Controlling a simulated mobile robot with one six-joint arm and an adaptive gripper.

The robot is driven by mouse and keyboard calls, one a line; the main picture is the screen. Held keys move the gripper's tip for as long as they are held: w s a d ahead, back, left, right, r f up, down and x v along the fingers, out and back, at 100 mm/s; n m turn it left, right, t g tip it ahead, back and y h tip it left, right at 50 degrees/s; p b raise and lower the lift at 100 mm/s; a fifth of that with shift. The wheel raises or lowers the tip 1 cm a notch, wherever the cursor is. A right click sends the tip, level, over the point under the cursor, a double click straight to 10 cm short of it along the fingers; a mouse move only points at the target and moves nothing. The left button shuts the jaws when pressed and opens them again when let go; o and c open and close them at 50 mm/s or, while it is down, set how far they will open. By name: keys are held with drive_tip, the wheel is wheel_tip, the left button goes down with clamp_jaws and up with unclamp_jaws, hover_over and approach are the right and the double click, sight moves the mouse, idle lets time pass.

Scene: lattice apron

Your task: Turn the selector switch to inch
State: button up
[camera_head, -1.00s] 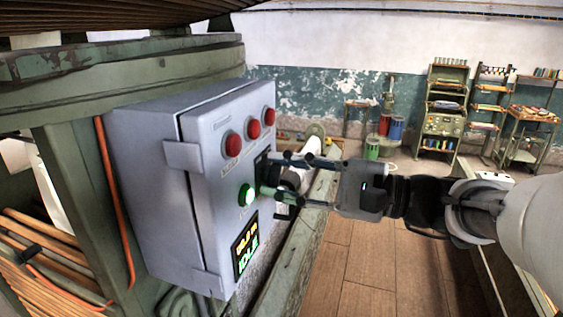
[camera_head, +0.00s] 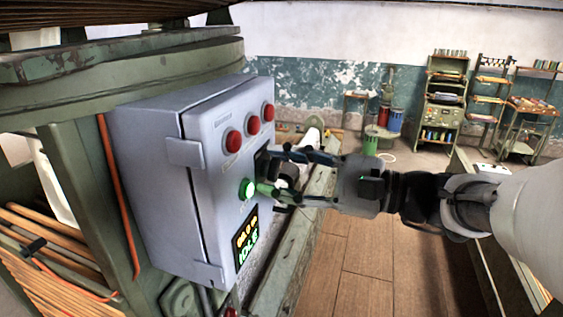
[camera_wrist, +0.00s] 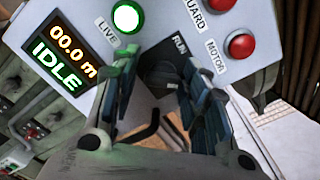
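The grey control box (camera_head: 205,170) hangs on the green frame. The black selector switch (camera_wrist: 160,76) sits on its front panel, by a dark plate with a RUN label (camera_wrist: 180,44). In the wrist view it lies between my fingers, partly covered by the right one; which mark it points to cannot be told. My gripper (camera_head: 270,172) reaches the panel from the right, its fingers apart with the switch between them (camera_wrist: 160,88). Whether they touch it is unclear. In the head view the fingers hide most of the switch. The display (camera_head: 245,239) reads IDLE.
A lit green button (camera_head: 247,190) marked LIVE is close to one finger. Several red buttons (camera_head: 234,141) line the panel's upper part. An orange cable (camera_head: 118,200) runs down the frame.

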drive_tip(key=shift+o, duration=1.1)
drive_tip(key=shift+w+d, duration=0.1)
drive_tip(key=shift+d, duration=0.5)
drive_tip(key=s+v, duration=0.1)
drive_tip(key=v, duration=1)
drive_tip(key=shift+a, duration=0.25)
